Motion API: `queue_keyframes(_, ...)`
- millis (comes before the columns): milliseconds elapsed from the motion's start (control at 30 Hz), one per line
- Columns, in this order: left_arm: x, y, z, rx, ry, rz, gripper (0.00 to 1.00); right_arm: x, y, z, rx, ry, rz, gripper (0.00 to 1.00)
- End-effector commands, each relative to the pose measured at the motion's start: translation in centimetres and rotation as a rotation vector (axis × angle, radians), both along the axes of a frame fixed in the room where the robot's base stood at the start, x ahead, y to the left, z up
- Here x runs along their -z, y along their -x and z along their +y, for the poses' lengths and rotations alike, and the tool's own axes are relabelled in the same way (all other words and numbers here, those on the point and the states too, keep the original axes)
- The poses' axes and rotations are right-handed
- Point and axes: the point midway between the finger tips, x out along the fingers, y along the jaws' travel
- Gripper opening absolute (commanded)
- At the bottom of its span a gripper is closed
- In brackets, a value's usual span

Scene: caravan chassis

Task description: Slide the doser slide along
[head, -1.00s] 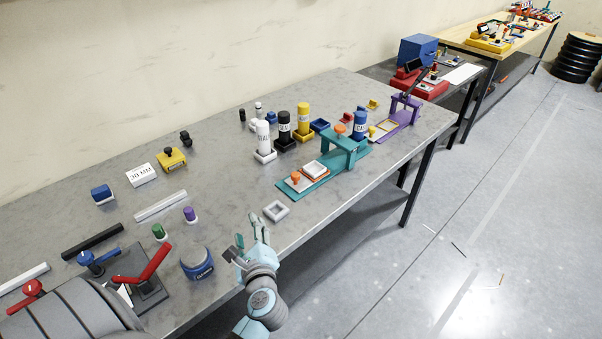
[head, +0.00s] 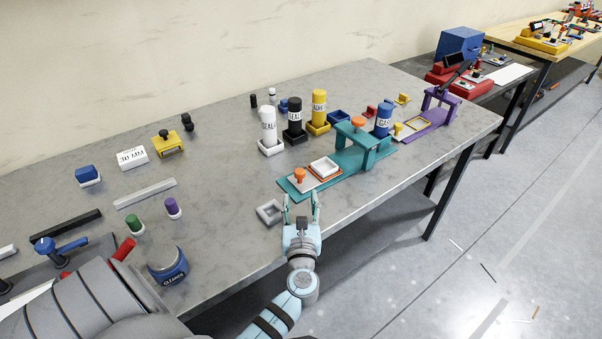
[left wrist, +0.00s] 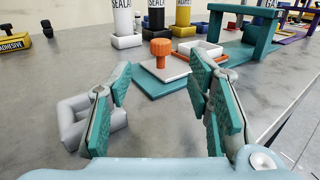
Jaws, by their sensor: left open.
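On the base's near end lies a flat slide with an orange knob (head: 299,174) and a white square frame (head: 324,167). My left gripper (head: 301,207) is open and empty at the bench's front edge, just short of the slide's near end. In the left wrist view, the slide's orange knob (left wrist: 161,53) stands ahead, between and beyond the open fingers (left wrist: 165,100). My right gripper is out of view.
A grey square frame (head: 270,211) lies just left of my left gripper. White, black and yellow bottles (head: 295,118) stand in trays behind the doser. A blue bottle (head: 383,119) is by the bridge. A cleaner tub (head: 168,266) stands at front left.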

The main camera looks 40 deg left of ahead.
Motion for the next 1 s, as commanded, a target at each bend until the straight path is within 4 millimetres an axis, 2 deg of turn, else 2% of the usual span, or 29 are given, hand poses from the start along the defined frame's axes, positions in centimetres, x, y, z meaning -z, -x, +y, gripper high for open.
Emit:
queue_keyframes(300,-0.1,-5.7,4.6,0.000,-0.001,-0.002,0.46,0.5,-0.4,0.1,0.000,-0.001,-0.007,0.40)
queue_keyframes(500,0.0,-8.3,6.9,-0.001,-0.001,-0.001,0.46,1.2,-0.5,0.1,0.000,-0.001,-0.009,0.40)
queue_keyframes(667,-0.1,-9.1,7.6,-0.003,0.002,-0.001,0.46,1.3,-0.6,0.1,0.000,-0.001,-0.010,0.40)
queue_keyframes(900,-0.1,-9.1,7.7,-0.003,0.002,-0.001,0.46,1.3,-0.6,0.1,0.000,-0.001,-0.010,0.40)
queue_keyframes(1000,-0.1,-9.1,7.7,-0.003,0.002,-0.001,0.32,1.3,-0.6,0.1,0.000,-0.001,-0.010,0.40)
